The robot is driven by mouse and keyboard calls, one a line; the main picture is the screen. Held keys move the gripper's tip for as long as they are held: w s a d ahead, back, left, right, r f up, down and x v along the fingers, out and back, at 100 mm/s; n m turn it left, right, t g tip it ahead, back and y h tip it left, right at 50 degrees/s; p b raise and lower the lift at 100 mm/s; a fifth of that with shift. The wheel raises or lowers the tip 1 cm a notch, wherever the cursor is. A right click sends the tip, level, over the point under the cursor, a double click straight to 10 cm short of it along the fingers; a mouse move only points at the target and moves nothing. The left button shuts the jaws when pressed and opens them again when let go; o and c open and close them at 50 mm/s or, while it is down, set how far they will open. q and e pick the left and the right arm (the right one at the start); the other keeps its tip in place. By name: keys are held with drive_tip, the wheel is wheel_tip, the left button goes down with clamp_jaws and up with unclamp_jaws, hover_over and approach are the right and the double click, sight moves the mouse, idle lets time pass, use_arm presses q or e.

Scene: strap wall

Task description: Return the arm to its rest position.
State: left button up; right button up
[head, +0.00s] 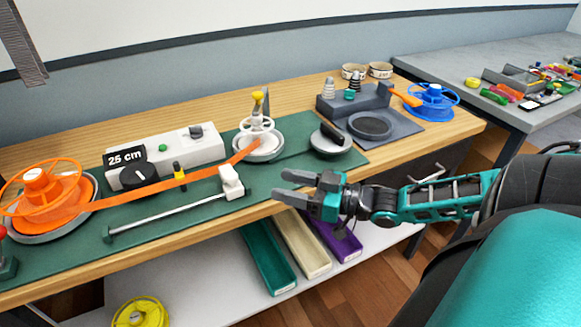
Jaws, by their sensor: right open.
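My right gripper (283,184) is open and empty. It is in front of the bench's front edge, pointing left, with its teal arm coming in from the right. On the green mat (70,270) an orange reel (42,190) sits at the left. An orange strap (150,189) runs from it to the white round roller (257,140). My left gripper is not in view.
A blue reel (432,100) stands at the right. Teal, cream and purple trays (300,245) sit on the lower shelf.

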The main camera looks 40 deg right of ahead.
drive_tip(key=shift+f, duration=0.1)
idle(0.4)
drive_tip(key=s+a+f+m+g+h, duration=0.1)
drive_tip(key=s+a+f+g+h, duration=0.1)
drive_tip(key=a+f, duration=0.6)
drive_tip(key=s+a+f+m+g+h, duration=0.2)
drive_tip(key=s+a+f+g+h, duration=0.1)
drive_tip(key=s+a+f, duration=0.4)
drive_tip(key=shift+a+f+h, duration=0.75)
drive_tip(key=shift+f+h, duration=0.15)
drive_tip(key=shift+f, duration=0.35)
